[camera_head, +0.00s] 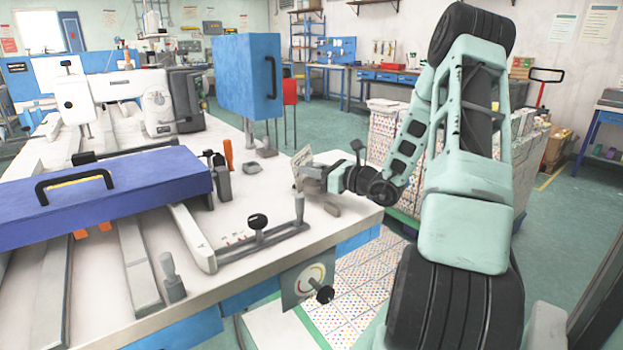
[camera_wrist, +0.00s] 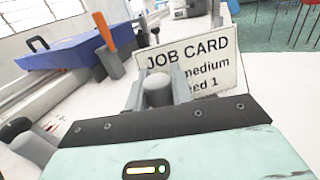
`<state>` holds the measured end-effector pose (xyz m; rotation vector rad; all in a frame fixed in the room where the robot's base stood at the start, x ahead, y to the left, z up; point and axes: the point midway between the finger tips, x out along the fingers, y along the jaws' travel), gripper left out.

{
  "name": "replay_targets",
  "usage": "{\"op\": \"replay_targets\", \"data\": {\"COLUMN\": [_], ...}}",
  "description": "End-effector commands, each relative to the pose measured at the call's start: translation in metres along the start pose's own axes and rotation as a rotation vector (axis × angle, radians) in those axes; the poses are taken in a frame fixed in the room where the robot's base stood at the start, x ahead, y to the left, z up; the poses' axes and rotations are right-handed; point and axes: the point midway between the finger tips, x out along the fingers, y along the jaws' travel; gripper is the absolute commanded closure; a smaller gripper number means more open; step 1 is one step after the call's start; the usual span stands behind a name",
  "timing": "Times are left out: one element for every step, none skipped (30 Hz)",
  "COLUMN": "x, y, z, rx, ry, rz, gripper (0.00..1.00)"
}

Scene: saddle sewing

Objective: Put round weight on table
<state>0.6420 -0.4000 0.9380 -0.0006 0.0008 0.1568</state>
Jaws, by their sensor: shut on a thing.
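My gripper (camera_wrist: 157,92) is shut on a grey round-topped cylinder, which I take to be the round weight (camera_wrist: 158,88). The weight stands between the two grey fingers, and its lower part is hidden by my gripper. In the head view my gripper (camera_head: 312,178) is over the right part of the white table (camera_head: 235,205), close to the job card (camera_head: 301,166). The weight cannot be made out there. I cannot tell whether it touches the table.
The job card (camera_wrist: 192,68) stands just beyond the fingers. An orange-handled tool (camera_head: 228,156), a blue box (camera_head: 247,78) and a long blue cover (camera_head: 105,190) are to the left. A black-knobbed lever (camera_head: 257,222) lies near the front edge.

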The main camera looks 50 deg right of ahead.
Motion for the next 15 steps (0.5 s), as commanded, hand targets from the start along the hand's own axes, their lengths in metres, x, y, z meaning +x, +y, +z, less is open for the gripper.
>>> {"op": "replay_targets", "data": {"x": [0.001, 0.001, 0.001, 0.001, 0.001, 0.001, 0.001, 0.001, 0.001, 0.001, 0.001, 0.001, 0.001, 0.001, 0.001], "y": [0.0, 0.0, 0.0, 0.0, 0.0, 0.0, 0.0, 0.0, 0.0, 0.0, 0.0, 0.0, 0.0, 0.0, 0.0], "z": [-0.008, -0.012, -0.016, -0.018, -0.019, -0.021, -0.021, -0.021, -0.021, -0.021, -0.021, -0.021, -0.021, -0.021, -0.022], "rx": [0.003, 0.002, 0.002, 0.002, 0.001, 0.0, -0.001, -0.001, -0.002, -0.002, -0.002, -0.002, -0.002, -0.001, -0.001], "ry": [-0.003, -0.003, -0.004, -0.004, -0.004, -0.004, -0.004, -0.004, -0.004, -0.004, -0.004, -0.004, -0.004, -0.004, -0.004], "rz": [0.001, 0.001, 0.001, 0.001, 0.001, 0.001, 0.001, 0.001, 0.001, 0.001, 0.001, 0.001, 0.001, 0.001, 0.001], "gripper": [1.0, 1.0, 1.0, 1.0, 1.0, 1.0, 1.0, 1.0, 1.0, 1.0, 1.0, 1.0, 1.0, 1.0, 1.0]}}
